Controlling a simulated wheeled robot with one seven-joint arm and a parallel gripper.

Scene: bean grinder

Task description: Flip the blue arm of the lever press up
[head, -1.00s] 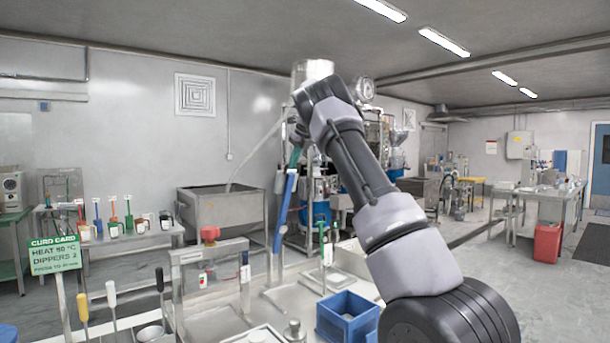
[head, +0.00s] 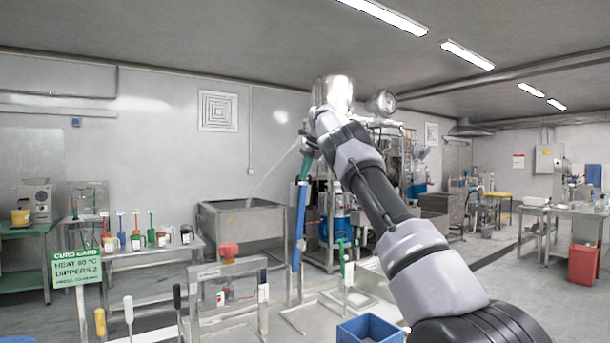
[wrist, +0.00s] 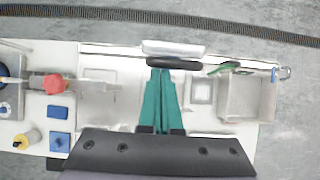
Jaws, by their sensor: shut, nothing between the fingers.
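The lever press's blue arm (head: 298,230) is a long blue bar in the head view, standing almost upright above the worktop. Its upper end is just below my gripper (head: 306,166). The gripper's green fingers are shut and empty; I cannot tell whether they touch the bar. In the wrist view my gripper (wrist: 161,72) has its fingertips together beside a dark bar (wrist: 174,63) with a silver bar (wrist: 174,48) beyond it. The blue arm is not clearly visible there, and its lower joint is hard to make out.
A frame with a red knob (head: 229,251) stands left of the blue arm; the knob also shows in the wrist view (wrist: 53,84). A blue bin (head: 370,330) is at the front right. A green sign (head: 78,267) and several handled tools stand at left. A steel tank (head: 242,230) is behind.

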